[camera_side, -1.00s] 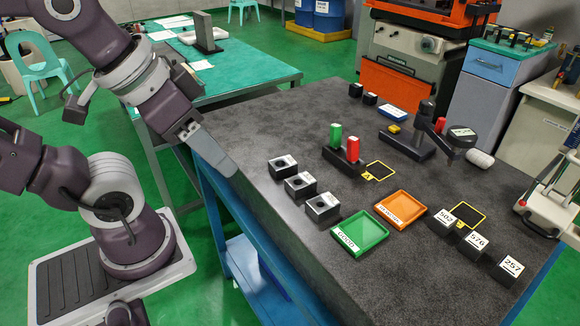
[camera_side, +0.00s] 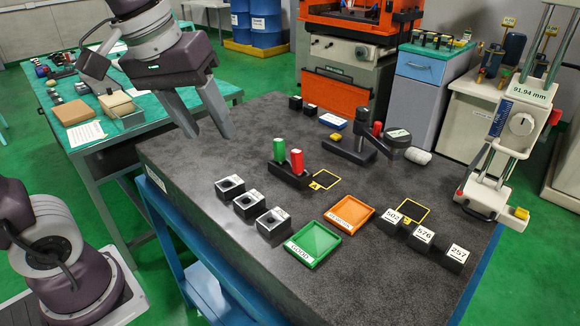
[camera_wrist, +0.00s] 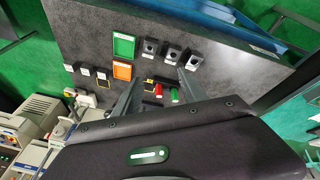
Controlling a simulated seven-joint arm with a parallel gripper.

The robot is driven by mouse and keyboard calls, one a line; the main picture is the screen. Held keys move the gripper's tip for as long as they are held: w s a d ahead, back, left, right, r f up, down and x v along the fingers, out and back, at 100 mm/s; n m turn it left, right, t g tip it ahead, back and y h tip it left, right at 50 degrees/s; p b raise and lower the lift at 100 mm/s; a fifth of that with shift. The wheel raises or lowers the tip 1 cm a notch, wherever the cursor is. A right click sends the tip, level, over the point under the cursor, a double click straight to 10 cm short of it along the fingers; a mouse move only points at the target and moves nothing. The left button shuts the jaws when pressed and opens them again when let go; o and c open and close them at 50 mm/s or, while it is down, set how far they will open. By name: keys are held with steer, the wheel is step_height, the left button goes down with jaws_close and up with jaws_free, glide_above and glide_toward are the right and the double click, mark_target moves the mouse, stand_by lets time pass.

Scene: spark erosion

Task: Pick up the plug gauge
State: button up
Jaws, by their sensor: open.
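A green cylinder (camera_side: 279,149) and a red cylinder (camera_side: 297,161) stand upright in a black holder (camera_side: 290,177) near the middle of the dark table; these look like the plug gauge. My gripper (camera_side: 211,136) is open and empty, above the table's left part, to the left of the holder and higher than it. Its two fingers point down and are well apart. In the wrist view, the red cylinder (camera_wrist: 158,90) and green cylinder (camera_wrist: 175,96) show between my open fingers, beyond the tips. The holder's lower part is partly hidden there.
Several black blocks with holes (camera_side: 248,205) stand left of a green tray (camera_side: 313,246) and an orange tray (camera_side: 349,213). Numbered blocks (camera_side: 422,238) sit at the right. A black stand with a dial (camera_side: 350,149) is behind the holder. A height gauge (camera_side: 500,150) stands far right.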

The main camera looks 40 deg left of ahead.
steer(key=w+a+f+n+g, duration=0.2)
steer(key=w+n, duration=0.4)
steer(key=w, duration=0.7)
steer(key=n+g, duration=0.2)
steer(key=n, duration=0.4)
glide_above(298, 152)
step_height(298, 152, down, 9)
steer(key=shift+s+a+f, duration=0.1)
steer(key=shift+s+a, duration=0.05)
steer(key=f, duration=0.7)
steer(key=shift+w, duration=0.2)
jaws_close()
